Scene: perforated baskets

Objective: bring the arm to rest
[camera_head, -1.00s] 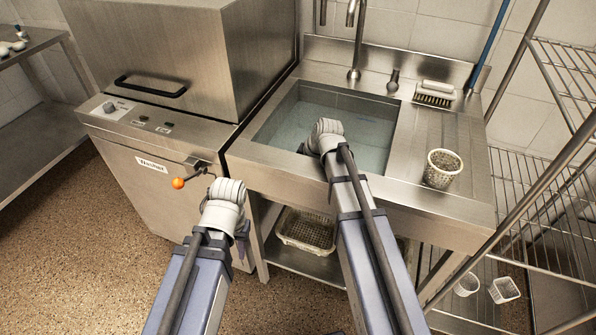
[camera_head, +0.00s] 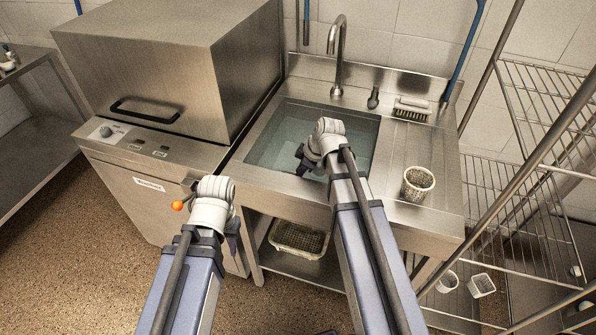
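My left arm comes in from the lower left. Its pale wrist (camera_head: 213,205) is in front of the steel machine, and a small dark part of the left gripper (camera_head: 233,232) shows beside it. My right arm reaches up over the front edge of the sink. Its pale wrist (camera_head: 325,140) is above the basin, with a dark part of the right gripper (camera_head: 304,161) at its left. The fingertips of both grippers are mostly hidden behind the wrists, so I cannot tell whether they are open or shut. No held object shows.
A perforated basket (camera_head: 418,184) stands on the right drainboard, with a brush (camera_head: 411,108) behind it. The sink (camera_head: 362,133) holds water. A basket (camera_head: 299,239) sits on the shelf below. A wire rack (camera_head: 549,150) stands at right; small baskets (camera_head: 481,285) are low there. Floor at left is clear.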

